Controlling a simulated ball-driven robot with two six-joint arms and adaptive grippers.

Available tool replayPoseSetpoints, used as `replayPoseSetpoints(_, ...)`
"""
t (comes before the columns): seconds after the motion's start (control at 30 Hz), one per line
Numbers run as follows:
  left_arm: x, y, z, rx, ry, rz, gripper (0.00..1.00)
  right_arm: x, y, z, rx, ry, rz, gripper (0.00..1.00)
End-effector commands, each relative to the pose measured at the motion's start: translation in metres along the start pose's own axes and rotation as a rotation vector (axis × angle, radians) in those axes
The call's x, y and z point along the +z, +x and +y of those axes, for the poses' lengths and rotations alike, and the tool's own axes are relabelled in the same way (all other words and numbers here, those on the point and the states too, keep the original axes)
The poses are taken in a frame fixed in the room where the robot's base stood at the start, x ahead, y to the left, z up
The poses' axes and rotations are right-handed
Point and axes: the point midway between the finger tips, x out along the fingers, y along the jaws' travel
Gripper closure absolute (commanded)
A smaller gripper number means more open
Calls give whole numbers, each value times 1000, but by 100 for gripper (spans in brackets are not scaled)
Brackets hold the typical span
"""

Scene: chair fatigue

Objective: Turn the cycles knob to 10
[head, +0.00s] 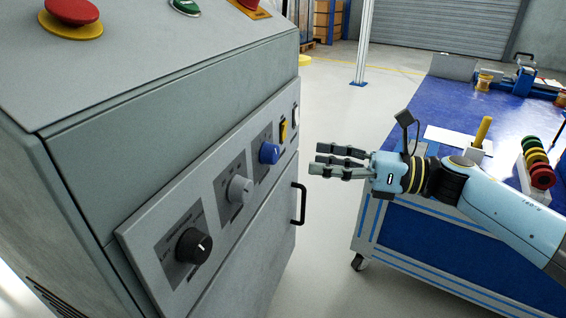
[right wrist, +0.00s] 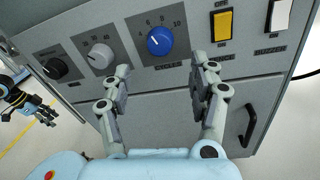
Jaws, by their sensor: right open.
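The blue cycles knob (head: 269,153) sits on the sloped grey control panel, third from the near end. In the right wrist view the blue knob (right wrist: 160,41) is near the top centre, with a printed scale around it that ends in 10 at its right. Its pointer is too small to read surely. My right gripper (head: 320,158) is open and empty, to the right of the panel and apart from the knob. In the right wrist view its fingers (right wrist: 160,70) stand below and either side of the knob. My left gripper (right wrist: 32,108) shows small at the left edge there.
A grey knob (head: 239,189) and a black knob (head: 194,246) are on the same panel. A yellow switch (right wrist: 222,25) and a white switch (right wrist: 280,14) lie right of the blue knob. A black handle (head: 299,204) juts out below. A blue workbench (head: 440,100) stands behind my right arm.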

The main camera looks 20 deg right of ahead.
Motion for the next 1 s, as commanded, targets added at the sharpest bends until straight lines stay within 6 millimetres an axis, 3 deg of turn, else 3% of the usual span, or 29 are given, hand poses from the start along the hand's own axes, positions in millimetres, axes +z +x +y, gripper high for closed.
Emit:
replayPoseSetpoints(0.1, -4, -2, 2, 4, 0, 12, 60, 0, 27, 0, 0, 3, -6, 40)
replayPoseSetpoints(0.33, -10, -8, 4, 9, 0, 33, 60, -1, 65, 0, -2, 7, -5, 40)
replayPoseSetpoints(0.5, -13, -11, 4, 10, 0, 41, 60, 0, 77, -1, -2, 6, -3, 40)
replayPoseSetpoints(0.77, -13, -11, 4, 10, 0, 41, 60, 0, 79, -1, -3, 7, -1, 40)
replayPoseSetpoints(1.0, -13, -11, 4, 10, 0, 41, 60, 0, 78, -1, -3, 7, -2, 68)
